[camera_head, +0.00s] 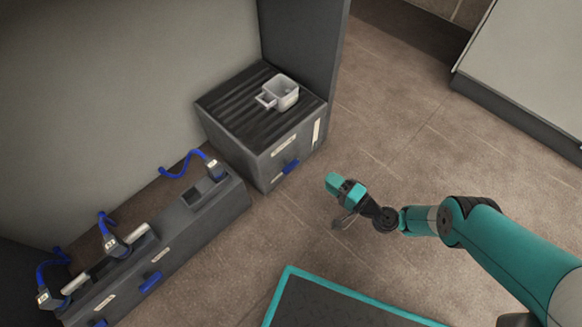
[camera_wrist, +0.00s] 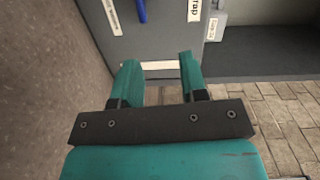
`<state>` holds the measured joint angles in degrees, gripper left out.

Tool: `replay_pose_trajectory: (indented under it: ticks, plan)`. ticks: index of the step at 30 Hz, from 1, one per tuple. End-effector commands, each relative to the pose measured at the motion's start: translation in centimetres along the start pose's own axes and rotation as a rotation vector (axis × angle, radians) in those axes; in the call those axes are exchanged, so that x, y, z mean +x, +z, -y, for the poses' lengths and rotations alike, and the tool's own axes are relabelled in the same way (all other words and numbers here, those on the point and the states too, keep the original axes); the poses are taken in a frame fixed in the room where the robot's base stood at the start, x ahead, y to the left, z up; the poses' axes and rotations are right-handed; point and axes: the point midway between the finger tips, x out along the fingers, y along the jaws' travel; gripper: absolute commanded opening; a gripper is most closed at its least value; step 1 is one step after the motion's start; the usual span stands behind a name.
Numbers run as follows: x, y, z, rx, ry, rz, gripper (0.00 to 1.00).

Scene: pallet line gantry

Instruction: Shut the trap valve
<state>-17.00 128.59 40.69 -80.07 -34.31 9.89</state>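The trap valve shows as a blue lever (camera_head: 291,167) low on the front face of the grey cabinet (camera_head: 262,164) with a ribbed top. In the wrist view the blue lever (camera_wrist: 141,10) is cut off by the top edge, left of a label reading "trap" (camera_wrist: 194,9). Whether the valve is open or shut cannot be told. My gripper (camera_head: 335,184) is to the right of the cabinet, apart from the lever. The wrist view shows my gripper (camera_wrist: 160,76) open and empty, its two teal fingers spread, with a pale strip (camera_wrist: 160,65) of the cabinet beyond them.
A pale cup with a handle (camera_head: 281,94) stands on the cabinet top. A low grey bench (camera_head: 175,250) at lower left carries blue hoses and other blue levers (camera_head: 151,282). A teal-edged dark platform (camera_head: 325,303) is at the bottom. Tiled floor (camera_head: 385,130) is clear right of the cabinet.

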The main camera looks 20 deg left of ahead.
Motion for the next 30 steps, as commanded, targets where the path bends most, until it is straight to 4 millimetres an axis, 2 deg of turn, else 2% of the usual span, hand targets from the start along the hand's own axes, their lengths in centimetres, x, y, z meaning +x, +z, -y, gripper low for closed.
replay_pose_trajectory:
  ticks: [1, 3, 6, 9, 24, 30]
  plan:
    - [-1.0, 1.3, -1.3, 0.026, -0.009, -0.02, 0.4]
    - [-1.9, 2.4, -2.3, 0.052, -0.021, -0.045, 0.4]
    - [-2.7, 3.3, -3.0, 0.075, -0.032, -0.065, 0.4]
    - [-2.4, 3.5, -3.4, 0.081, -0.035, -0.072, 0.4]
    - [5.4, 3.0, -3.7, 0.079, -0.034, -0.068, 0.4]
    - [7.3, 2.8, -3.7, 0.08, -0.034, -0.069, 0.4]
